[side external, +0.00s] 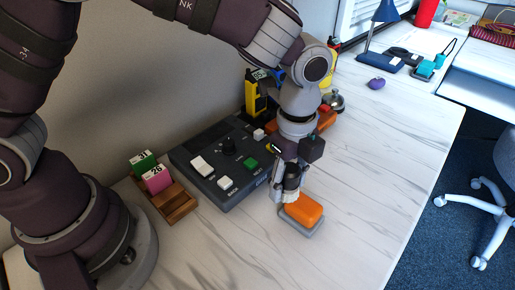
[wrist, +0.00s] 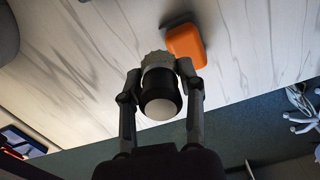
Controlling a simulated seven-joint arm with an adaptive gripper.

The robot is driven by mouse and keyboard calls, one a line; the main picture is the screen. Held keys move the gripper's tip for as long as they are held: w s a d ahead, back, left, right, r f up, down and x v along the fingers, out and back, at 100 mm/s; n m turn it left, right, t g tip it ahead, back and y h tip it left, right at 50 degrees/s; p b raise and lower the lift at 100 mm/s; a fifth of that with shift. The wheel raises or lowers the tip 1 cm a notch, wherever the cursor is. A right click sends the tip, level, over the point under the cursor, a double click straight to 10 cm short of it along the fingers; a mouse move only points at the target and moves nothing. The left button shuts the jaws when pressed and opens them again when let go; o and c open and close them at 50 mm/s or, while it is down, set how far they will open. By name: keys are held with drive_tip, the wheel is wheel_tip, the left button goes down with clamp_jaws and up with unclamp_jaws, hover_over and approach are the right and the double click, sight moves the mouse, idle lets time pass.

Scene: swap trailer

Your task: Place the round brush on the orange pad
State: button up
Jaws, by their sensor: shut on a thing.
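The round brush (wrist: 160,96) is a dark cylinder with a pale end and a grey toothed part at its far end. In the wrist view it sits between both fingers of my gripper (wrist: 160,78), which is shut on it. In the side view the brush (side external: 292,181) shows partly behind my gripper (side external: 287,192). The orange pad (side external: 304,208) is a rounded block on a grey base on the table. The brush is close beside the pad in the side view. In the wrist view the pad (wrist: 186,43) lies just beyond the brush, to the upper right. Whether they touch is unclear.
A dark control panel (side external: 203,180) with several buttons lies left of my gripper. A wooden holder (side external: 178,207) with green and pink blocks is further left. A yellow device (side external: 254,97) and a bell (side external: 333,101) stand behind. The table right of the pad is clear.

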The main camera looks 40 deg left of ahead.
sight(304, 203)
drive_tip(key=w, duration=0.1)
drive_tip(key=w+d, duration=0.1)
drive_tip(key=shift+w+d+f, duration=0.25)
drive_tip(key=shift+w+d, duration=0.15)
drive_tip(key=shift+f, duration=1.65)
drive_tip(key=o, duration=1)
drive_tip(key=shift+f, duration=0.15)
drive_tip(key=shift+o, duration=0.2)
